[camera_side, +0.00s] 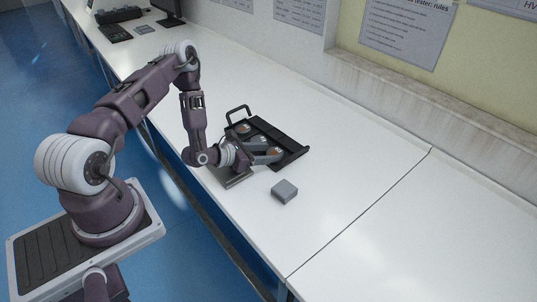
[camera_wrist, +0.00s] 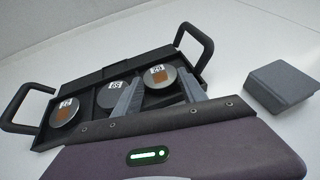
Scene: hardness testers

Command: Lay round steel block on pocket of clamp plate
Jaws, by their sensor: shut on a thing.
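My gripper (camera_wrist: 160,84) is shut on a round steel block (camera_wrist: 157,76) with a white label and an orange-brown patch. This block is at the right end of a black tray; I cannot tell whether it is lifted off the tray floor. In the side view the held block (camera_side: 276,150) shows just beyond the fingers. Two similar round blocks sit in the tray, one in the middle (camera_wrist: 111,94) and one at the left (camera_wrist: 65,111). A flat dark grey plate (camera_side: 237,181), likely the clamp plate, lies below my wrist in the side view; its pocket is hidden.
The black tray (camera_side: 295,152) has upright handles, one (camera_wrist: 207,45) close to the held block. A grey square block (camera_side: 284,191) stands alone to the right, also in the wrist view (camera_wrist: 281,84). The white bench is clear farther right.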

